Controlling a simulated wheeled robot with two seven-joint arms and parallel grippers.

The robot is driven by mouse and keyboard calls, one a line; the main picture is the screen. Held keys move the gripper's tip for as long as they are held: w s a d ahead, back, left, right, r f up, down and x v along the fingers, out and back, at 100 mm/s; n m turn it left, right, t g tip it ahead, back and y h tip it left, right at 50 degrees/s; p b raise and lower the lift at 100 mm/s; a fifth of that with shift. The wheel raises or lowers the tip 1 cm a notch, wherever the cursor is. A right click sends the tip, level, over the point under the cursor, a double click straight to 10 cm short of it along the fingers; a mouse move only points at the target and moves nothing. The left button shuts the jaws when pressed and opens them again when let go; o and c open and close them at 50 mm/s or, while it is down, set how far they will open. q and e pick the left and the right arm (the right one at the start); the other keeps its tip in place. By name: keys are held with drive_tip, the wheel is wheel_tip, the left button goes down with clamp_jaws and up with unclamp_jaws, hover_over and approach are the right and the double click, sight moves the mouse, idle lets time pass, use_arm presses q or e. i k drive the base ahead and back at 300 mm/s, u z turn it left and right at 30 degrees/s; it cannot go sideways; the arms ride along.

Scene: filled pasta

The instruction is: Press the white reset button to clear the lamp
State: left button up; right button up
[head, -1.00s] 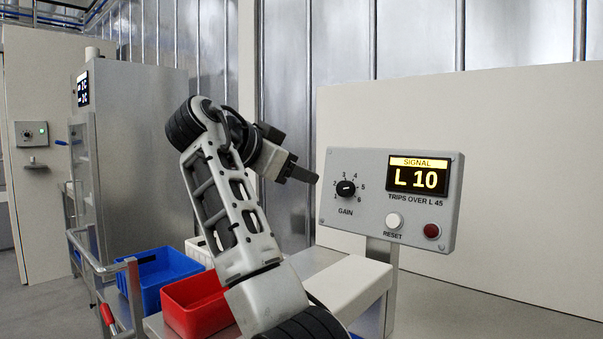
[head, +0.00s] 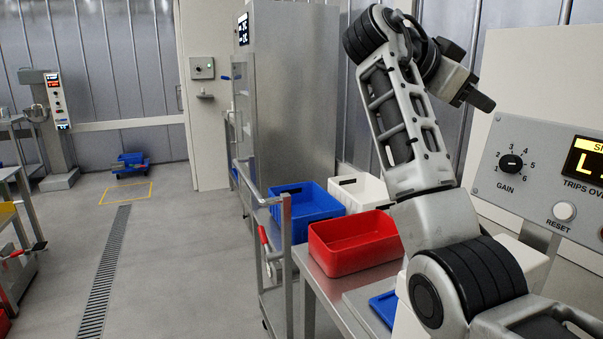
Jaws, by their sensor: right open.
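The white reset button (head: 563,211) sits on the grey control panel (head: 528,194) at the right, above the RESET label. The panel also has a black gain knob (head: 511,163) and a display (head: 588,160) lit yellow, cut off by the right edge. Only a sliver of the dark red lamp shows at that edge. My right gripper (head: 478,80) is open and empty, raised to the upper left of the panel, apart from the button. Its fingers point right. My left gripper is out of view.
A red bin (head: 350,262) stands on the steel table below my right arm. A blue bin (head: 300,228) and a white bin (head: 362,205) are behind it. A steel trolley frame (head: 287,262) stands left of the table. The floor (head: 180,265) at the left is open.

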sight(563, 211)
drive_tip(key=k, duration=1.5)
